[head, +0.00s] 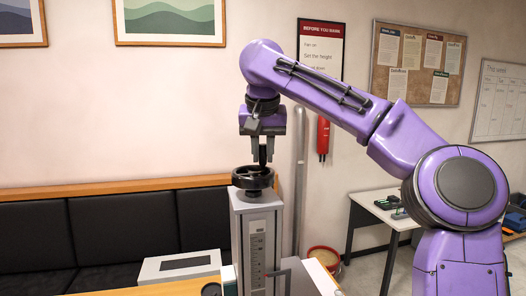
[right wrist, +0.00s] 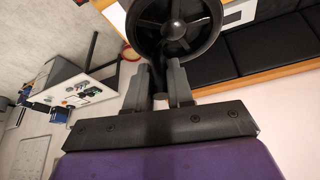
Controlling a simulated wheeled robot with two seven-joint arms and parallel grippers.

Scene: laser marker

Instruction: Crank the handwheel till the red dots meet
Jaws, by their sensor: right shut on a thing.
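The black handwheel (head: 253,178) sits flat on top of a grey column (head: 257,240) with a scale on its front face. It also shows in the right wrist view (right wrist: 205,35), with its spokes and hub. My right gripper (head: 263,160) points down over the wheel's rim and is shut on the wheel's upright crank handle. In the right wrist view the two grey fingers (right wrist: 160,88) stand on either side of the dark handle. No red dots can be made out in either view. My left gripper is not in view.
A white box with a dark panel (head: 180,266) stands left of the column on the wood-edged surface. A black bench (head: 125,228) runs along the wall behind. A grey pole (head: 299,180) stands behind the column. A white side table (head: 385,207) is at the right.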

